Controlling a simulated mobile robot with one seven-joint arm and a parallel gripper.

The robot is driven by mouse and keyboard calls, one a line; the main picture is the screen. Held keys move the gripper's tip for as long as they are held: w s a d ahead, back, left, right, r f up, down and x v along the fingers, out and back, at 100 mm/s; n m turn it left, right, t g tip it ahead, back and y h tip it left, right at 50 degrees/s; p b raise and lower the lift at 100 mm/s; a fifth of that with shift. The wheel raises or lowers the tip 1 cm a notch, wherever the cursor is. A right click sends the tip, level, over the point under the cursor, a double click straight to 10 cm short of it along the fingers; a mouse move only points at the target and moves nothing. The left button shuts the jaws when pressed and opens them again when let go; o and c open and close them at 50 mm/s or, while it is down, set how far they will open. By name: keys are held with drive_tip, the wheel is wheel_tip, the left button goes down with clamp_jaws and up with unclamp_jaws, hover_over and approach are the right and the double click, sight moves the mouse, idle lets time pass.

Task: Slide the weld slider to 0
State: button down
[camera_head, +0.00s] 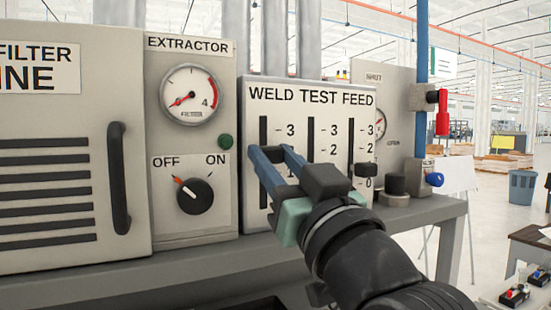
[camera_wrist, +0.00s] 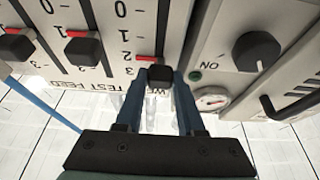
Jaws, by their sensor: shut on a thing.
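The weld slider is the leftmost of the sliders on the WELD TEST FEED panel (camera_head: 310,98). Its black knob (camera_wrist: 160,75) sits between the two blue fingers of my gripper (camera_wrist: 160,78) in the wrist view, which shows the panel upside down. Its red pointer (camera_wrist: 147,58) is at about the 2 mark, and its slot runs on from there toward 0. In the head view my gripper (camera_head: 268,151) is shut on this knob, and its fingers and body hide part of the slot and the lower scale.
The test slider (camera_wrist: 83,50) and feed slider (camera_wrist: 15,45) stand beside the weld slider. The extractor unit with its OFF/ON knob (camera_head: 194,196) and green button (camera_head: 226,141) is left of the panel. The grey bench edge (camera_head: 200,262) runs below.

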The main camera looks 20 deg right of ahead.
sight(261, 191)
idle(0.8)
wheel_tip(261, 191, down, 6)
drive_tip(key=b, duration=0.6)
drive_tip(key=shift+f+b, duration=0.2)
drive_tip(key=shift+b, duration=0.1)
drive_tip(key=shift+w+f, duration=0.15)
drive_tip(key=c, duration=0.9)
unclamp_jaws()
drive_tip(key=o, duration=0.4)
